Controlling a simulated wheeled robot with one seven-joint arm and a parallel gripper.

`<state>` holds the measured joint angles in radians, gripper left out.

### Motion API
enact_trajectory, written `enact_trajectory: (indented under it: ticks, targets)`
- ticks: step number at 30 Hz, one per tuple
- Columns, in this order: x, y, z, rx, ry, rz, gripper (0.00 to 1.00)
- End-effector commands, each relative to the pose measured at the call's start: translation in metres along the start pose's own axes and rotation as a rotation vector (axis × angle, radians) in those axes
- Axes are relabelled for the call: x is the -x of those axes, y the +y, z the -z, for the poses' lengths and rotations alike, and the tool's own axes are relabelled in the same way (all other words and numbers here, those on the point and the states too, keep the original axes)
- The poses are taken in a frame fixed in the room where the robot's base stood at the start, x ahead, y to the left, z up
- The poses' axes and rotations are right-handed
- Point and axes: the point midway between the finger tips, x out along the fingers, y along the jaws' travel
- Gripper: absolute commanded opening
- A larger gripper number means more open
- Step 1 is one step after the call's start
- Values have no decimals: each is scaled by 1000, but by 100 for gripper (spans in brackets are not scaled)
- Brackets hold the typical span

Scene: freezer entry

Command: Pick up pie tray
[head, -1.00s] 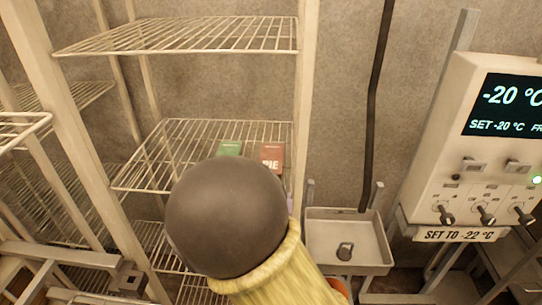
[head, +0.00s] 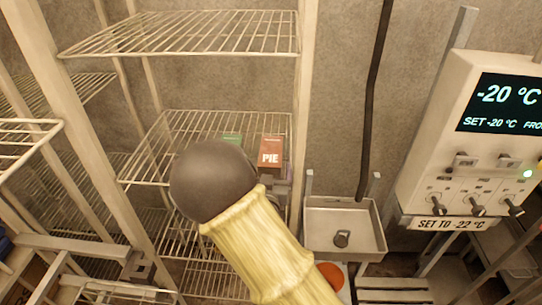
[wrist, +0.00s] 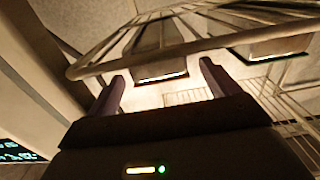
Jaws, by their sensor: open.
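The pie tray (head: 271,152), a red-brown pack lettered PIE, lies on the middle wire shelf near its right front in the head view. A dark pack (wrist: 160,66) shows above and between the fingers, and another pack (wrist: 275,48) to the right; I cannot tell which is the pie tray. In the head view my arm hides most of the gripper.
The wire shelf (head: 150,160) has a rim close to my fingers, and an upright post (head: 302,100) stands right of the packs. An upper shelf (head: 180,35) is empty. A metal basin (head: 345,212) and a control panel (head: 465,130) reading -20 °C stand to the right.

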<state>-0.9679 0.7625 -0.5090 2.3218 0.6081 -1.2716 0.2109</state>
Motion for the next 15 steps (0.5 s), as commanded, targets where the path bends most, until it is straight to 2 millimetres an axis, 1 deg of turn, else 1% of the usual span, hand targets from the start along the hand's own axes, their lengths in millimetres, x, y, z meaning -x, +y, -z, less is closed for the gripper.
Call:
enact_trajectory:
  ticks: [2, 5, 12, 15]
  targets:
    - [-2, 0, 1, 0, 0, 0, 87]
    - [-12, 0, 2, 1, 2, 0, 87]
    - [-48, 0, 3, 2, 1, -1, 87]
    - [-56, 0, 2, 1, 1, 0, 87]
